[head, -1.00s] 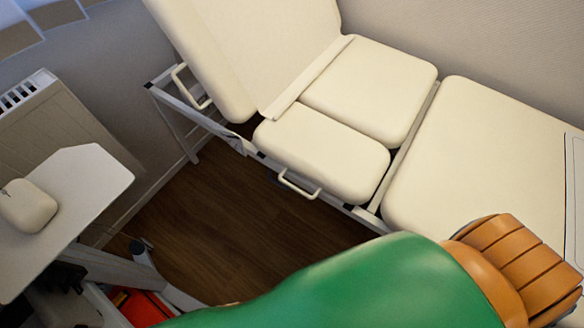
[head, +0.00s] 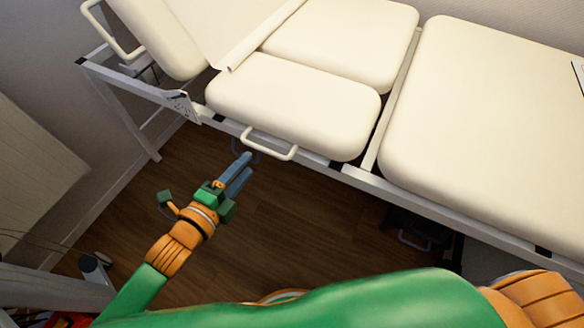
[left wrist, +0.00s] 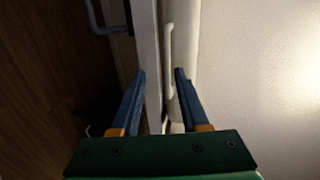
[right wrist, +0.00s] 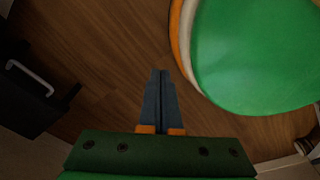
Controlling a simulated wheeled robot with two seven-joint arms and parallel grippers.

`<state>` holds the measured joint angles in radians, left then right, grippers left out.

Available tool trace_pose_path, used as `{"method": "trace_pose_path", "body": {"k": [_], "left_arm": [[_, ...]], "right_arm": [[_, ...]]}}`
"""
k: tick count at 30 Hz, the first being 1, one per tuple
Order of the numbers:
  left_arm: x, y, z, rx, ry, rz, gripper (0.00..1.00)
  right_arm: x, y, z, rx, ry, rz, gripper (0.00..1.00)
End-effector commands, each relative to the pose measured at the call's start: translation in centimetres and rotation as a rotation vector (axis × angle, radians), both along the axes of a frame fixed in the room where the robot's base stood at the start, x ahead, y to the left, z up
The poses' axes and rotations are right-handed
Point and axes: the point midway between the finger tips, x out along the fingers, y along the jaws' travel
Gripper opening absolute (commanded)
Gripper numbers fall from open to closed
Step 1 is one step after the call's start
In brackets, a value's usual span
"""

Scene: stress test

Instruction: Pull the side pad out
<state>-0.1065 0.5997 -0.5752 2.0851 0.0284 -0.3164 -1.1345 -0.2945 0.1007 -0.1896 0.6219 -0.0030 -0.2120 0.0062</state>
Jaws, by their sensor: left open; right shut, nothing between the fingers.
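The cream side pad (head: 290,105) is on the near side of the treatment bed, with a white bar handle (head: 270,146) on its front edge. In the head view my left gripper (head: 240,172) is open and empty, just short of the handle and a little left of it. In the left wrist view the open fingers (left wrist: 160,75) have the white handle (left wrist: 169,65) and the bed's rail between their lines; I cannot tell whether they touch. My right gripper (right wrist: 160,75) is shut and empty above the wooden floor; it is not seen in the head view.
The bed's white frame rail (head: 400,197) runs below the pads. Another cream pad (head: 342,35) lies behind the side pad, and a long one (head: 490,130) is to the right. A dark box with a handle (right wrist: 30,85) is near my right gripper. Wooden floor (head: 290,215) is clear.

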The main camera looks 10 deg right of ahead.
Motion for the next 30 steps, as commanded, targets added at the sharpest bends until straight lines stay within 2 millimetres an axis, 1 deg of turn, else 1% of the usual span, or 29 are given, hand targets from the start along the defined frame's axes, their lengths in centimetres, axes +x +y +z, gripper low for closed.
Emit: {"method": "trace_pose_path", "body": {"k": [1, 2, 5, 9, 12, 15, 21, 23, 24, 26, 27, 30], "left_arm": [[-0.1, -0.5, 0.2, 0.008, -0.027, -0.02, 0.45], [0.1, -0.8, 0.4, 0.011, -0.038, -0.026, 0.45], [1.5, -1.9, 0.5, 0.01, -0.043, -0.029, 0.45], [3.7, -3.5, -0.1, 0.01, -0.042, -0.028, 0.45], [4.8, -4.3, -0.4, 0.011, -0.039, -0.026, 0.45], [5.2, -4.6, -0.5, 0.012, -0.037, -0.026, 0.45], [5.3, -4.6, -0.5, 0.011, -0.036, -0.026, 0.45], [5.3, -4.6, -0.5, 0.011, -0.036, -0.026, 0.28], [5.3, -4.6, -0.5, 0.01, -0.036, -0.026, 0.18], [5.3, -4.6, -0.5, 0.01, -0.036, -0.026, 0.01], [5.3, -4.6, -0.5, 0.01, -0.036, -0.026, 0.0], [5.3, -4.6, -0.5, 0.01, -0.036, -0.026, 0.0]], "right_arm": [[0.1, 0.0, -0.6, -0.001, -0.002, 0.0, 0.0], [0.2, 0.0, -0.6, 0.0, -0.003, 0.0, 0.0], [0.4, 0.0, -0.7, 0.001, -0.008, -0.002, 0.0], [1.0, 0.0, -1.2, 0.002, -0.019, -0.005, 0.0], [1.4, 0.0, -1.5, 0.001, -0.028, -0.008, 0.0], [1.6, -0.1, -1.5, 0.0, -0.031, -0.009, 0.0], [1.5, -0.2, -1.5, -0.002, -0.03, -0.009, 0.0], [1.5, -0.2, -1.5, -0.002, -0.029, -0.009, 0.0], [1.4, -0.2, -1.5, -0.002, -0.028, -0.009, 0.0], [1.3, -0.2, -1.5, -0.003, -0.026, -0.009, 0.0], [1.3, -0.2, -1.5, -0.003, -0.026, -0.009, 0.0], [1.2, -0.3, -1.5, -0.003, -0.024, -0.009, 0.0]]}}
